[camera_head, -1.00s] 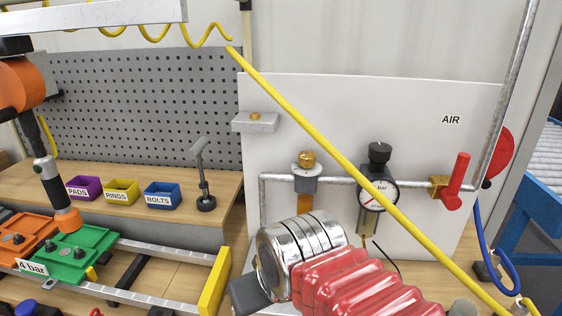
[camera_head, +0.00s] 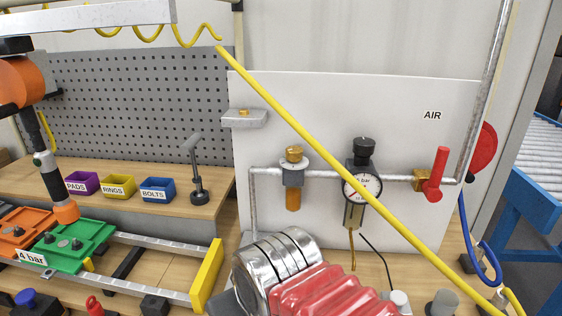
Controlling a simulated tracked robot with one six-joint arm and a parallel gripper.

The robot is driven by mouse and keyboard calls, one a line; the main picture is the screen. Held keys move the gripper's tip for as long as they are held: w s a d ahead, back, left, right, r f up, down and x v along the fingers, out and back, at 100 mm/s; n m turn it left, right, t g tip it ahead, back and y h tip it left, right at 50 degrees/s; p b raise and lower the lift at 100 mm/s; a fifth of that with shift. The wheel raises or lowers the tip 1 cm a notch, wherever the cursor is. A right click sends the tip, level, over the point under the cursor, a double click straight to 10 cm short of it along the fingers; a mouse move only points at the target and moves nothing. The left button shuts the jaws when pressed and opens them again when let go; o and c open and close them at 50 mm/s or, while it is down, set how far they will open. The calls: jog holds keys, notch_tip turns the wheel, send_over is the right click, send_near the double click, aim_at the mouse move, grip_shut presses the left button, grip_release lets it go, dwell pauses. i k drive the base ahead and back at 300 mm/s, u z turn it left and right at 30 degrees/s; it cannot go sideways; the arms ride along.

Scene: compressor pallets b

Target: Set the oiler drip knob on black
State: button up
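The brass drip knob (camera_head: 294,153) tops the oiler, above a pale round collar (camera_head: 295,165). Any colour marks on the collar are too small to read. Below it are the oiler's grey body (camera_head: 293,178) and amber bowl (camera_head: 293,200). My arm, with a shiny metal joint (camera_head: 266,262) and red ribbed cover (camera_head: 318,292), is at the bottom middle, below the oiler and apart from it in the picture. My gripper's fingers do not show. Nothing of mine touches the knob.
Right of the oiler are a black-knobbed regulator (camera_head: 364,150), its gauge (camera_head: 362,187) and a red valve lever (camera_head: 438,174). A yellow hose (camera_head: 305,122) slants across in front of the white panel (camera_head: 420,85). A small grey shelf (camera_head: 244,119) juts out upper left.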

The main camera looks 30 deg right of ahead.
aim_at(293, 153)
jog(key=u, duration=0.35)
jog(key=k, duration=0.5)
jog(key=u, duration=0.95)
jog(key=k, duration=0.8)
jog(key=u, duration=0.5)
jog(key=i, duration=1.75)
jog(key=z, duration=1.25)
jog(key=i, duration=0.7)
jog(key=z, duration=0.4)
